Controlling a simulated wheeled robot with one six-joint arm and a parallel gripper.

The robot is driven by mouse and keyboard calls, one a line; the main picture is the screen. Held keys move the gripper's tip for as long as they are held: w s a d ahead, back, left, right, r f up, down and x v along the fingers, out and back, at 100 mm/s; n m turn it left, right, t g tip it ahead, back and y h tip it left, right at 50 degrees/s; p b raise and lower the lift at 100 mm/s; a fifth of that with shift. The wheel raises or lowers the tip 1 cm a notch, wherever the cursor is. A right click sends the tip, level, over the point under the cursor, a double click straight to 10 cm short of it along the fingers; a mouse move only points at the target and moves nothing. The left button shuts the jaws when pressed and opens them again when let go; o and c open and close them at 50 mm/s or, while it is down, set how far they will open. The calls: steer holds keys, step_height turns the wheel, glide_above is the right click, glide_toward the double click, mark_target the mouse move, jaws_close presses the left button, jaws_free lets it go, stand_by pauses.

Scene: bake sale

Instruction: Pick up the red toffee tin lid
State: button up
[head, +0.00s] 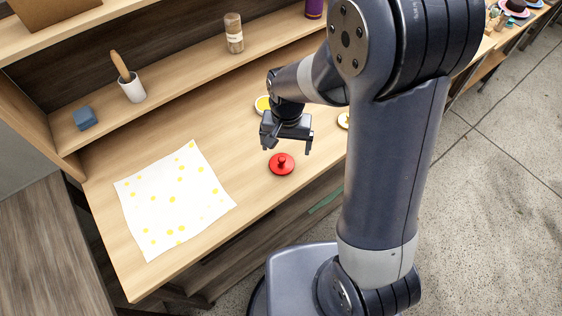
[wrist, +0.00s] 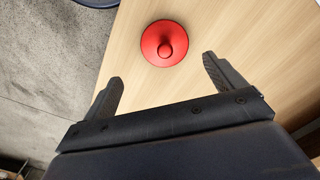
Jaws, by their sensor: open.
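The red toffee tin lid (head: 281,165) is round with a knob on top. It lies flat, knob up, on the wooden counter (head: 236,170) near its front edge. It also shows in the wrist view (wrist: 164,44), beyond the fingertips and roughly between their lines. My gripper (head: 288,146) is open and empty, above the counter and apart from the lid. In the wrist view its two fingers (wrist: 162,82) are spread wider than the lid.
A white cloth with yellow dots (head: 172,200) lies at the left. A yellow-filled dish (head: 263,104) and another small dish (head: 343,120) are near my arm. The back shelf holds a blue block (head: 84,118), a white mortar with pestle (head: 132,88) and a jar (head: 234,34).

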mark_target(282, 159)
steer(key=shift+s+a+f, duration=0.25)
steer(key=shift+a+f, duration=0.2)
steer(key=shift+f, duration=0.05)
steer(key=shift+s+a+f+p, duration=0.1)
steer(key=shift+f+p, duration=0.25)
steer(key=shift+f, duration=2.1)
steer(key=shift+c, duration=0.4)
steer(key=c, duration=1)
